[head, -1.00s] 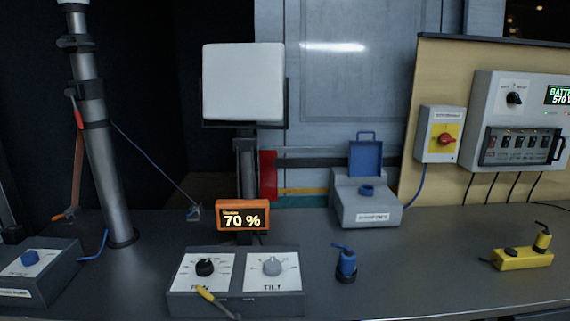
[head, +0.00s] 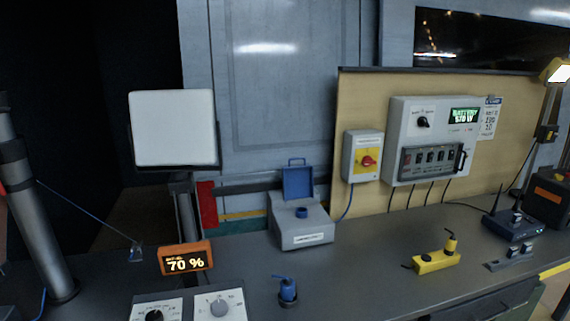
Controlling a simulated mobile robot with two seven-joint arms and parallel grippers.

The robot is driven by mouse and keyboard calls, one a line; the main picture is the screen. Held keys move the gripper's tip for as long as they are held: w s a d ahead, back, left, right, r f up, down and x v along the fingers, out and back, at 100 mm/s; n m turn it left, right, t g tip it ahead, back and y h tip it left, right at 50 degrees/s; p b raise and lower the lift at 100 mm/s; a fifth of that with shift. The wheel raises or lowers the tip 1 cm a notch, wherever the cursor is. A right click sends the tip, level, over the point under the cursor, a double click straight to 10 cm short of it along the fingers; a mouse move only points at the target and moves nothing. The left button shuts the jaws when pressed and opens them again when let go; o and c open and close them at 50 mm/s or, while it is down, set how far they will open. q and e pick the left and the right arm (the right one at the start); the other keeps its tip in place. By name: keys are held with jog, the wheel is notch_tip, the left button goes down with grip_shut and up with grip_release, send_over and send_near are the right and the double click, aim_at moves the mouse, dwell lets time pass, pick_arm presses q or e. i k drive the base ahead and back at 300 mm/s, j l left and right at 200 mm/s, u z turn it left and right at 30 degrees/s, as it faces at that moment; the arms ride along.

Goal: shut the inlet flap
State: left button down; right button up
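The inlet flap (head: 297,182) is a blue lid with a small handle loop on top. It stands upright, open, at the back of a grey box (head: 302,236) on the worktop in the middle of the head view. A round blue socket (head: 301,212) shows uncovered on the box's top, in front of the flap. The label on the box front is too small to read surely. Neither of my grippers is in view.
A blue plug (head: 287,291) stands on the worktop in front of the box. A red rotary switch (head: 367,161) and breaker panel (head: 430,150) are at the right. A yellow connector block (head: 437,261) lies right of the plug. Dial boxes (head: 190,305) stand front left.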

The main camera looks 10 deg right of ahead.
aim_at(298, 180)
jog(key=i+l+u, duration=0.15)
jog(key=l+u, duration=0.2)
jog(key=i+l+u, duration=0.1)
jog(key=l+u, duration=0.6)
jog(key=l, duration=0.2)
